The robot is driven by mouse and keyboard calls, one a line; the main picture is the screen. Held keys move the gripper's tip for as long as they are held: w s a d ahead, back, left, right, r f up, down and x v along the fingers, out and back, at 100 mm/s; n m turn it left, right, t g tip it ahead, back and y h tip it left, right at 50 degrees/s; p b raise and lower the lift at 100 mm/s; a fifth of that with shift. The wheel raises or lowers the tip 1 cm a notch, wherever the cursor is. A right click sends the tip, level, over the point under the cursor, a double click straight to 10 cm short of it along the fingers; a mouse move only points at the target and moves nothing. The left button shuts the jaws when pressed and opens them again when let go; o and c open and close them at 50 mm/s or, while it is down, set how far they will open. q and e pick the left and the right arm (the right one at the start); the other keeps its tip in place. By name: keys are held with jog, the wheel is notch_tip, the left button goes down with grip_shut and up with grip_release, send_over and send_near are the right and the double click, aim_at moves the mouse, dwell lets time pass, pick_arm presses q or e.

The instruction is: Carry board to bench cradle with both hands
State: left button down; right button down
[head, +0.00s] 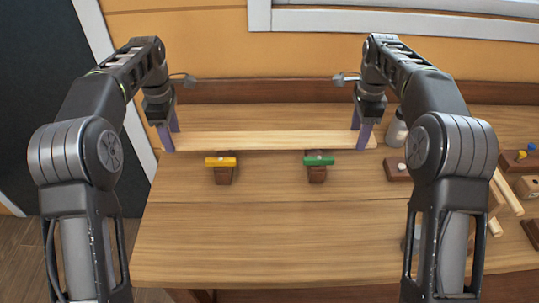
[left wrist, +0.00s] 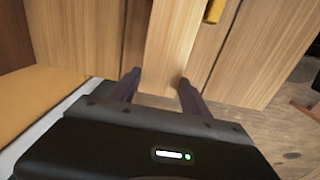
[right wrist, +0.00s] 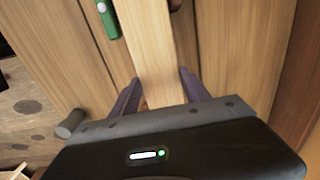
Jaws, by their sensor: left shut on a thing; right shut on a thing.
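A long pale wooden board (head: 265,140) lies level across the back of the bench in the head view. My left gripper (head: 168,138) is shut on its left end, and my right gripper (head: 362,135) is shut on its right end. In the left wrist view the board (left wrist: 168,50) runs between the fingers (left wrist: 158,88); in the right wrist view the board (right wrist: 150,45) does too (right wrist: 157,92). Two dark brown cradle blocks, one with a yellow bar (head: 221,162) and one with a green bar (head: 319,160), stand just in front of the board. Whether the board touches anything beneath is unclear.
The bench top (head: 250,240) is clear in front. At the right are a jar (head: 396,130), a brown block with a white knob (head: 396,170), wooden sticks (head: 508,192) and small blocks with blue and yellow pieces (head: 524,155). An orange wall (head: 200,50) stands behind.

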pick_arm(q)
jog(key=shift+a+f, duration=0.1)
pick_arm(e)
jog(key=shift+d+f, duration=0.1)
jog(key=shift+f, duration=0.05)
